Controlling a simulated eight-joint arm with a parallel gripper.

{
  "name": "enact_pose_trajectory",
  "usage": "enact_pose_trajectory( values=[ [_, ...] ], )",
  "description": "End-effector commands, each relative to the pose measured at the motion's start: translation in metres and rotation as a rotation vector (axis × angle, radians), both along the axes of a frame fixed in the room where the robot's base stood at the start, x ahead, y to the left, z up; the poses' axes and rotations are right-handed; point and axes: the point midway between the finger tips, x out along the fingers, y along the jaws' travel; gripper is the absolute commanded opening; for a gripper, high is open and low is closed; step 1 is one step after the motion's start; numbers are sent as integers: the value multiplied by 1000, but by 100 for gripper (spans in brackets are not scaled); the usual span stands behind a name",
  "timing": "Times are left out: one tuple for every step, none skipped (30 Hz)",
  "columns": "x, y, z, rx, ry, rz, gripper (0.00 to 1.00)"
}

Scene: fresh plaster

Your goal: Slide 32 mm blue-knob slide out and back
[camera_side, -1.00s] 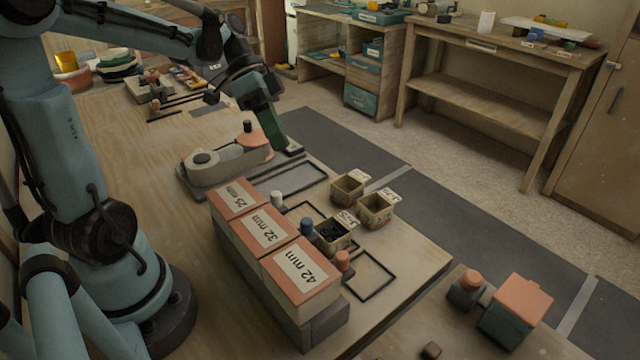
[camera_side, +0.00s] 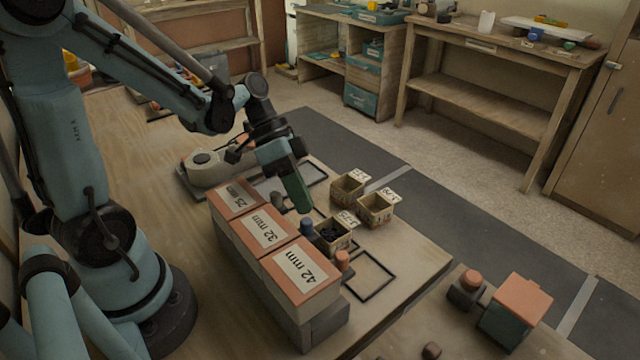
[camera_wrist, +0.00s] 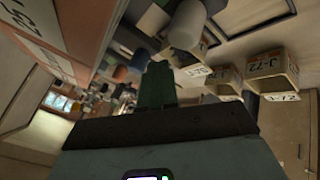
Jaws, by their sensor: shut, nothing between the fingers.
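The 32 mm box (camera_side: 262,243), with an orange top and white label, stands in the middle of a row of three in the side view. Its blue knob (camera_side: 306,227) stands upright at the right side of the box. My gripper (camera_side: 304,208) is shut and empty, its green fingers pointing down just above the blue knob in this view. I cannot tell whether they touch it. In the wrist view my shut gripper (camera_wrist: 157,84) shows from behind, with a blue knob (camera_wrist: 139,60) just beyond the fingers, partly hidden.
The 25 mm box (camera_side: 225,207) and 42 mm box (camera_side: 285,284) flank it. An orange knob (camera_side: 342,261) stands at the 42 mm box. Small open bins stand close right, one (camera_side: 347,243) holding dark pieces. A tape dispenser (camera_side: 210,171) lies behind.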

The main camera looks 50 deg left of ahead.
Motion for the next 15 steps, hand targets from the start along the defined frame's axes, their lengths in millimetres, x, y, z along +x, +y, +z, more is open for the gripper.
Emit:
enact_pose_trajectory(
  values=[
    [-2,-3,0,0,-1,-1,0],
    [-3,-4,0,0,-1,-1,0],
    [-4,-5,0,0,-1,-1,0],
    [-4,-6,0,0,-1,-1,0],
    [-5,-6,0,0,0,0,0],
    [-5,-7,0,0,0,0,0],
    [-5,-7,0,0,0,0,0],
    [-5,-7,0,0,0,0,0],
    [-5,-7,0,0,0,0,0],
    [-5,-7,0,0,0,0,0],
    [-5,-7,0,0,0,0,0],
    [-5,-7,0,0,0,0,0],
    [-5,-7,0,0,0,0,0],
    [-5,-7,0,0,0,0,0],
    [-5,-7,0,0,0,0,0]
  ],
)
